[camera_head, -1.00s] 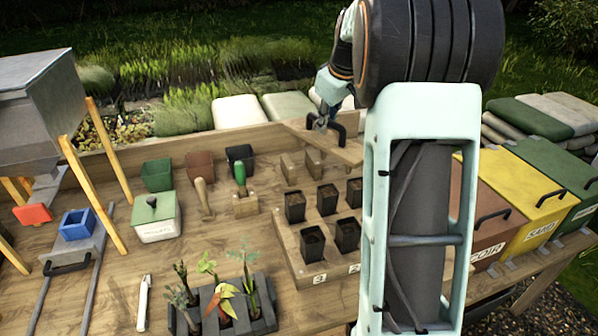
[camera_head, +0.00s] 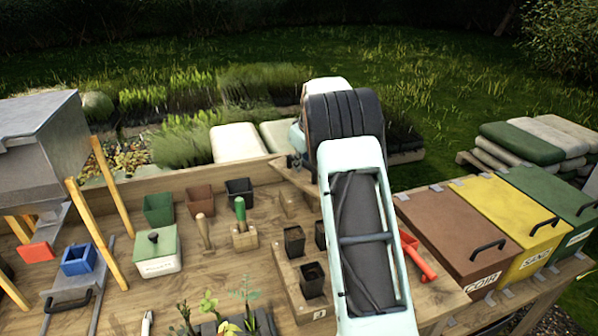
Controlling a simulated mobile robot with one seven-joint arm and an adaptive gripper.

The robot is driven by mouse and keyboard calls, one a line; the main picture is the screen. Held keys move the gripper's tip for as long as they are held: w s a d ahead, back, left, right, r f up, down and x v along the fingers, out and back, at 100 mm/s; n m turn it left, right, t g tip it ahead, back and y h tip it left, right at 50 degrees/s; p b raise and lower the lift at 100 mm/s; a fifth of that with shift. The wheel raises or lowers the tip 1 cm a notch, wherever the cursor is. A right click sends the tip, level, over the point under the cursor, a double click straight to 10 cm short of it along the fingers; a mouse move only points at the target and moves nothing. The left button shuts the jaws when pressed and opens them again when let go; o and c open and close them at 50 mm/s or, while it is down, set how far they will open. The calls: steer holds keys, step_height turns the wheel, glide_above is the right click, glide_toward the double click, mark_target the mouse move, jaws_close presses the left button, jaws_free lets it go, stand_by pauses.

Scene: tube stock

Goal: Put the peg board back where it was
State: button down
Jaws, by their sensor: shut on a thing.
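The peg board (camera_head: 291,175) is a flat wooden board, largely hidden behind my arm. Its left part shows above the bench, with a short wooden peg (camera_head: 288,203) below it. My gripper (camera_head: 295,161) shows only as a small dark part at the left of my arm, at the board's top. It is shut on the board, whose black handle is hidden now. The tray (camera_head: 289,280) with black square pots (camera_head: 294,241) stands in front, its right side covered by my arm.
Brown (camera_head: 455,235), yellow (camera_head: 512,215) and green (camera_head: 550,200) lidded bins stand at right, with a red scoop (camera_head: 418,258) beside them. A green-handled tool (camera_head: 241,222), empty pots (camera_head: 199,200) and a lidded green box (camera_head: 158,250) stand to the left.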

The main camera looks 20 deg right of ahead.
mark_target(300, 174)
steer(key=shift+w+a+f, duration=0.1)
steer(key=shift+w+f, duration=0.7)
steer(key=shift+f, duration=0.05)
step_height(300, 174, down, 3)
steer(key=shift+w+f+p, duration=0.1)
steer(key=shift+f+p, duration=0.05)
steer(key=shift+p, duration=0.25)
steer(key=shift+f+b, duration=0.55)
steer(key=c, duration=1.9)
jaws_free()
steer(key=shift+c, duration=0.2)
